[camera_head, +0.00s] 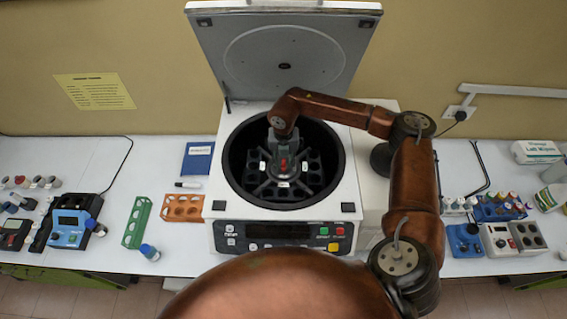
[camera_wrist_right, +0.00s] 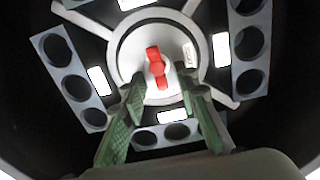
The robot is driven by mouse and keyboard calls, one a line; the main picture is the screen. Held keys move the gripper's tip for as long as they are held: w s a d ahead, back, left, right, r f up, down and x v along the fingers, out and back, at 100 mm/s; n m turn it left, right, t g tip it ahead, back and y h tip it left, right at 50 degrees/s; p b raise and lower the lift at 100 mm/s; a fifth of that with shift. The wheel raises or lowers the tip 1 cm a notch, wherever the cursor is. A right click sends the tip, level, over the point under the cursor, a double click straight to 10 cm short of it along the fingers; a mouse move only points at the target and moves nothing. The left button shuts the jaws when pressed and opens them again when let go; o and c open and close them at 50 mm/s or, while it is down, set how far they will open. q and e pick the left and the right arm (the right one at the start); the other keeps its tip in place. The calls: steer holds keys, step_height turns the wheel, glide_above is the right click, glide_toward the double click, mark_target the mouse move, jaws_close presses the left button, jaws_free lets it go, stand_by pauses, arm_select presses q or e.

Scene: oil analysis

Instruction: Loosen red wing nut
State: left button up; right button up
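The red wing nut (camera_wrist_right: 157,68) sits at the centre of the centrifuge rotor (camera_wrist_right: 118,50), and it also shows in the head view (camera_head: 283,163). My right gripper (camera_wrist_right: 160,88) reaches down into the open centrifuge bowl. I cannot tell whether either finger touches the nut. In the head view the right gripper (camera_head: 284,150) hangs over the rotor and partly hides it. My left gripper is not in view.
The centrifuge (camera_head: 222,212) stands open with its lid (camera_head: 285,45) raised behind. A green rack (camera_head: 138,222) and an orange rack (camera_head: 182,208) lie to the left. Blue vial racks (camera_head: 500,210) stand to the right.

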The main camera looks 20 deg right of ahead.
jaws_close()
stand_by(0.3)
stand_by(0.3)
